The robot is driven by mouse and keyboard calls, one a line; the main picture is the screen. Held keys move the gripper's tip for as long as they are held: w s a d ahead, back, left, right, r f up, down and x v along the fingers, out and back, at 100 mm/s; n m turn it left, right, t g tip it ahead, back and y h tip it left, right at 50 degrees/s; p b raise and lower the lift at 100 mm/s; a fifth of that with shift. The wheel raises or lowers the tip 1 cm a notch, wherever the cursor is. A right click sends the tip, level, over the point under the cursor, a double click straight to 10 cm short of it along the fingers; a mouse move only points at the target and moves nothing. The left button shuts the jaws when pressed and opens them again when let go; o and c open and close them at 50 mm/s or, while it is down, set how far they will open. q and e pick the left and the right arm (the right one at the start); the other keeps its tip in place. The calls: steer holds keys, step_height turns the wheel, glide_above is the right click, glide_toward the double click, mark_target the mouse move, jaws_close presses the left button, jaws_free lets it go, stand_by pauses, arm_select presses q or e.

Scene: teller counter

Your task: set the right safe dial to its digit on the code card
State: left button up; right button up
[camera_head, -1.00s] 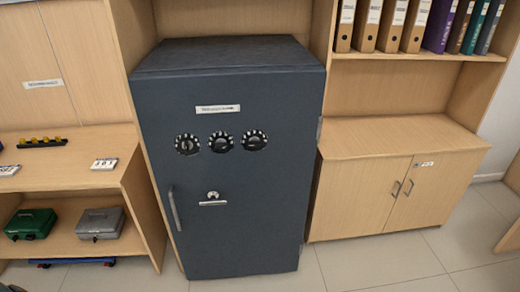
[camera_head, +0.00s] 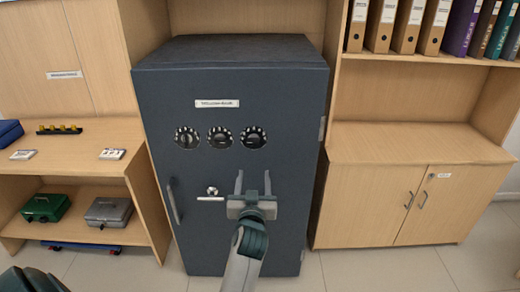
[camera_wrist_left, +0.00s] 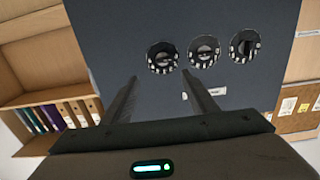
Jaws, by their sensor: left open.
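The dark safe (camera_head: 250,95) has three round dials with white marks in a row on its door. The right dial (camera_head: 253,138) is at the right end, and its grip bar looks roughly level. In the left wrist view, which is turned over, the right dial (camera_wrist_left: 163,57) is leftmost, just beyond my fingertips. My left gripper (camera_head: 253,176) is open and empty, below the right dial and apart from it. It also shows in the left wrist view (camera_wrist_left: 160,76). A small white card (camera_head: 112,153) with dark digits, too small to read surely, lies on the left shelf.
The safe has a door handle (camera_head: 174,201) and a small lever (camera_head: 211,196) left of my gripper. A low cabinet (camera_head: 400,145) stands at the right. Green and grey cash boxes are on the lower left shelf. The door around the dials is clear.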

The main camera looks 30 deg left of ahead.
arm_select(q)
steer(key=r, duration=0.1)
steer(key=p, duration=0.3)
glide_toward(253, 142)
steer(key=x, duration=0.7)
steer(key=shift+w+a+f, duration=0.1)
steer(key=shift+w+a, duration=0.15)
steer(key=shift+w, duration=0.35)
arm_select(e)
steer(key=s+d+r+g, duration=0.1)
steer(key=s+d+g, duration=0.1)
steer(key=s, duration=0.6)
steer(key=shift+d+h, duration=0.3)
steer(key=shift+d, duration=0.1)
steer(key=shift+a, duration=0.15)
arm_select(q)
steer(key=c, duration=1.1)
